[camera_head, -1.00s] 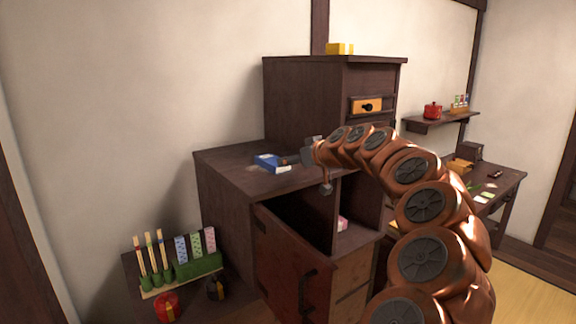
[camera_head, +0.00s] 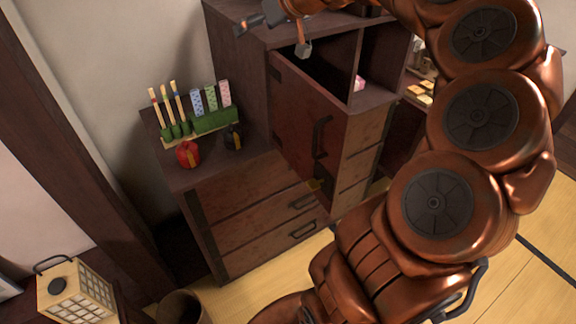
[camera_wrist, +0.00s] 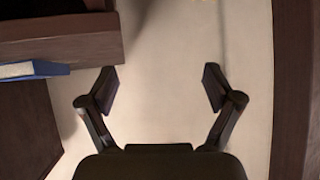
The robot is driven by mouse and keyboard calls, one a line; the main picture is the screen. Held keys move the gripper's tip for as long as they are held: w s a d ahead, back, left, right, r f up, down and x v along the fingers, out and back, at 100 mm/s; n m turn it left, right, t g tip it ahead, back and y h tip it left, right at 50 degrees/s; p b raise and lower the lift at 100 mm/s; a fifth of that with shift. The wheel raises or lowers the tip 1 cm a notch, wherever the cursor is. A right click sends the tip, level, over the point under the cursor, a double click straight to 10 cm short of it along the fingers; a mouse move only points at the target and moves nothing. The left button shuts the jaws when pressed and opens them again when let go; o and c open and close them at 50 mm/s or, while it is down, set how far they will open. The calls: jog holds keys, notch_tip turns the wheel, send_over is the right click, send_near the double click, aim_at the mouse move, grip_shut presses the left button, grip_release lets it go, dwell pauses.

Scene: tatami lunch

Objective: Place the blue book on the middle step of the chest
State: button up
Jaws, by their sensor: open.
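The blue book (camera_wrist: 32,70) shows at the left edge of the wrist view, partly cut off, on a dark wood surface of the chest. It is outside the head view. My gripper (camera_wrist: 160,82) is open and empty, with pale wall between its fingers. The book lies left of the fingers, apart from them. In the head view my gripper (camera_head: 248,25) is at the top, by the left edge of the chest's middle step (camera_head: 300,27). The lower step (camera_head: 180,178) is at the left; the top step is out of view.
A cabinet door (camera_head: 300,130) of the chest stands open. The lower step holds a green stand (camera_head: 213,122), a red round object (camera_head: 188,153) and a dark one (camera_head: 233,137). A lantern (camera_head: 75,290) and a bin (camera_head: 183,308) stand at lower left.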

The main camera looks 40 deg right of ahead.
jog(key=s+a+f+g, duration=0.2)
jog(key=s+a+f, duration=0.25)
jog(key=a, duration=0.25)
jog(key=s+a+f+n+g, duration=0.1)
jog(key=s+a+f+g, duration=0.15)
jog(key=s+a, duration=0.3)
jog(key=s+a+f+g, duration=0.2)
jog(key=s+a+f, duration=0.2)
jog(key=a, duration=0.3)
jog(key=s+f+m+g+h, duration=0.1)
jog(key=s+f+g, duration=0.2)
jog(key=s, duration=0.9)
jog(key=s+f+m+g+h, duration=0.1)
jog(key=s+f+g, duration=0.2)
jog(key=s+f, duration=0.6)
jog(key=s, duration=0.2)
jog(key=shift+s+a+f+m+h, duration=0.2)
jog(key=shift+s+m+h, duration=0.1)
jog(key=shift+s, duration=0.05)
